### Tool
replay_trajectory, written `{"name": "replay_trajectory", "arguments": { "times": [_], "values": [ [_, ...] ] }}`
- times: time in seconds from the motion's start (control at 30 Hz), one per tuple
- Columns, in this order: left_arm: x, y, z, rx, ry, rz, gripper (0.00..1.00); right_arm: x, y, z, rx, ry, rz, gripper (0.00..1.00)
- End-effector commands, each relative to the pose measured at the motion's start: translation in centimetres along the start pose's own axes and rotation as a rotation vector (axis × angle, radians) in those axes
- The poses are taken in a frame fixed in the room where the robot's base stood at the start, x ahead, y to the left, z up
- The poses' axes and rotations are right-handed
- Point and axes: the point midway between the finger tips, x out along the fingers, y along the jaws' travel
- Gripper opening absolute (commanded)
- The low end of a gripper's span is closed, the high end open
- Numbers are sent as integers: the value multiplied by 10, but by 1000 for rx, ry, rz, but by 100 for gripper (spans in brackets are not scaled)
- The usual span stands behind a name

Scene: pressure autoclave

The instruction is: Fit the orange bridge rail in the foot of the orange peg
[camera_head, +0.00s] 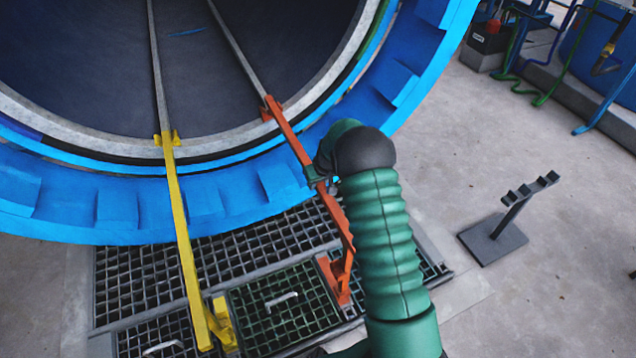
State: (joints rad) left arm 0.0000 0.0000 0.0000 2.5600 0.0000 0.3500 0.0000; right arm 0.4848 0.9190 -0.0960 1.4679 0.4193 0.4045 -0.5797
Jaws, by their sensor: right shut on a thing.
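The orange bridge rail (289,137) slants from the autoclave's lower rim down toward the floor grating. Its far end is at the orange bracket (265,114) on the rim, in line with an inner track. Its near end is by the upright orange peg (327,270) at the grating; I cannot tell whether it is seated in the foot or just above it. My right gripper (316,176) is shut on the rail around its middle. My own forearm and wrist hide part of the grip. My left gripper is not in view.
A yellow rail (180,215) runs parallel on the left, from a yellow rim bracket to a yellow peg (222,322). The blue autoclave flange (140,210) lies under both rails. A dark notched stand (495,235) is on the right. Open concrete floor surrounds it.

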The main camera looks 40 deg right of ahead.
Motion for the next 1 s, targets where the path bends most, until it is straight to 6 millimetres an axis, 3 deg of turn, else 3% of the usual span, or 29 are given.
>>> {"name": "replay_trajectory", "arguments": {
  "times": [1.0],
  "values": [
    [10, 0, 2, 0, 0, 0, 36, 17, 0, 7, 0, 0, 0, 0]
  ]
}}
